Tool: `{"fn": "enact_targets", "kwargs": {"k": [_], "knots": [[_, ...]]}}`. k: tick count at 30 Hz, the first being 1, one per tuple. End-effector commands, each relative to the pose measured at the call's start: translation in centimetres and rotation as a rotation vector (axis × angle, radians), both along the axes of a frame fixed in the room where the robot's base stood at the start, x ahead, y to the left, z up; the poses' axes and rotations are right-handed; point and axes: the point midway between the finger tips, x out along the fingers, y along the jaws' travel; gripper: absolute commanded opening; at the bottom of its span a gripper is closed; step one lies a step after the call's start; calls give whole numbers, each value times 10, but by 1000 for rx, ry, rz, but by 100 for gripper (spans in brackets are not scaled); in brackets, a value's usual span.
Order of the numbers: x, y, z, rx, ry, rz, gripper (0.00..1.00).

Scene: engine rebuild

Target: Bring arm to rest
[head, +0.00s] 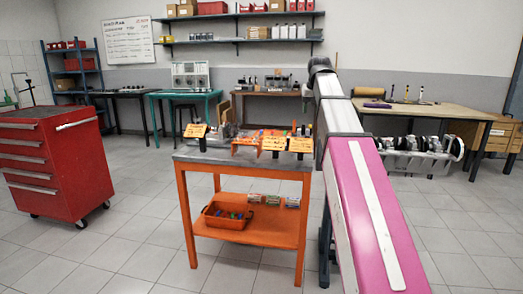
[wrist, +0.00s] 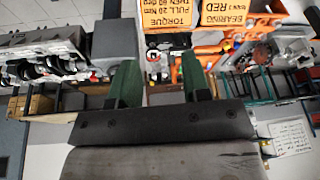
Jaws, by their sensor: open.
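My arm (head: 366,215), with a pink and white link, reaches up and forward at the right of the middle in the head view. My gripper is hidden behind the arm there. In the wrist view my gripper (wrist: 158,82) shows two green fingers set wide apart, open, with nothing between them. The wrist picture is upside down. Orange signs, one reading torque (wrist: 167,15) and one reading bearing (wrist: 228,12), show beyond the fingertips.
An orange cart (head: 246,240) with signs and parts on top stands left of my arm. A red tool chest (head: 55,165) is at the left. An engine with dark round parts (head: 420,150) and a wooden workbench (head: 440,115) are at the right. Open tiled floor lies between the chest and cart.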

Motion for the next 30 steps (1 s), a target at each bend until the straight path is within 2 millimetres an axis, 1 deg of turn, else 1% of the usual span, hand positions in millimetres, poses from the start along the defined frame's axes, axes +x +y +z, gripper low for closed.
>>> {"fn": "enact_targets", "kwargs": {"k": [11,17,20,23,26,27,29,30], "knots": [[-1,1,-29,-1,14,-2,44],[-3,1,-57,-2,28,-2,44],[-5,2,-74,-3,35,-3,44],[-8,2,-98,-5,48,-4,44],[-13,3,-128,-6,63,-5,44],[-16,3,-141,-7,71,-5,44],[-19,3,-160,-8,79,-6,44],[-22,4,-173,-9,86,-6,44]]}}
